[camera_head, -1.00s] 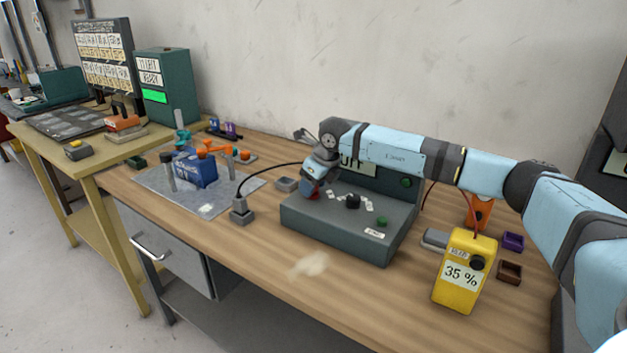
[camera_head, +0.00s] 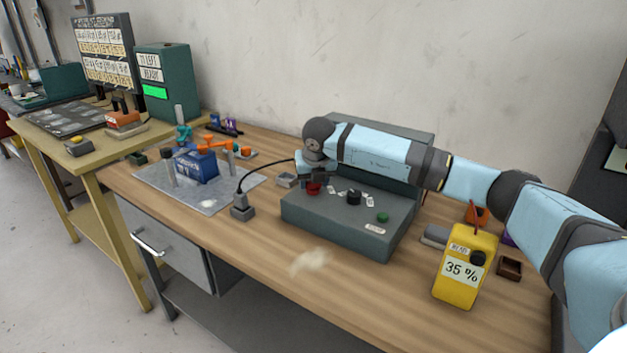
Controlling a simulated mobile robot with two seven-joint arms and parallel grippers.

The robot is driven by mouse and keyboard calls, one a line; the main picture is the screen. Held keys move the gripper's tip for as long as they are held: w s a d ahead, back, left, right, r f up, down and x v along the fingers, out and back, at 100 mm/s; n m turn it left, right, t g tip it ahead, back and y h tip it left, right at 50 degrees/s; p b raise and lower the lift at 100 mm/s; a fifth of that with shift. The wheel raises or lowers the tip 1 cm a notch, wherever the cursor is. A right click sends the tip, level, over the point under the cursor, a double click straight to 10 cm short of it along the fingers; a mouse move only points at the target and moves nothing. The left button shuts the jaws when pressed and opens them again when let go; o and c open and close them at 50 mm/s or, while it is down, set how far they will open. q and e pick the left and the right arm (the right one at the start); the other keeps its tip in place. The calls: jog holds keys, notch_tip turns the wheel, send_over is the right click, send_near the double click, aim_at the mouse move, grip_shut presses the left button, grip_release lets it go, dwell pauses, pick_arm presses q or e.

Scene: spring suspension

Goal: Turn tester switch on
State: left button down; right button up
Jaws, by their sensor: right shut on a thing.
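The tester (camera_head: 335,231) is a dark grey box with a raised back panel on the wooden bench. Its sloped top carries a black knob (camera_head: 353,197) with white labels around it and a green button (camera_head: 382,217). A red switch (camera_head: 314,188) is at the left of the top. My right gripper (camera_head: 313,183) points down on the red switch and is shut on it; its fingers partly cover it. My right arm hides most of the tester's back panel, including its display. My left gripper is not in view.
A yellow meter (camera_head: 465,268) reading 35 % stands right of the tester. A black cable runs from a grey block (camera_head: 242,207) toward the tester. A blue block (camera_head: 195,165) sits on a grey plate at left. The bench front (camera_head: 310,285) is mostly clear.

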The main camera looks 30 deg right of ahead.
dwell(0.5)
jog(key=o, duration=0.9)
jog(key=v, duration=1.4)
jog(key=shift+w+p, duration=0.1)
jog(key=shift+p, duration=0.3)
jog(key=shift+f, duration=0.15)
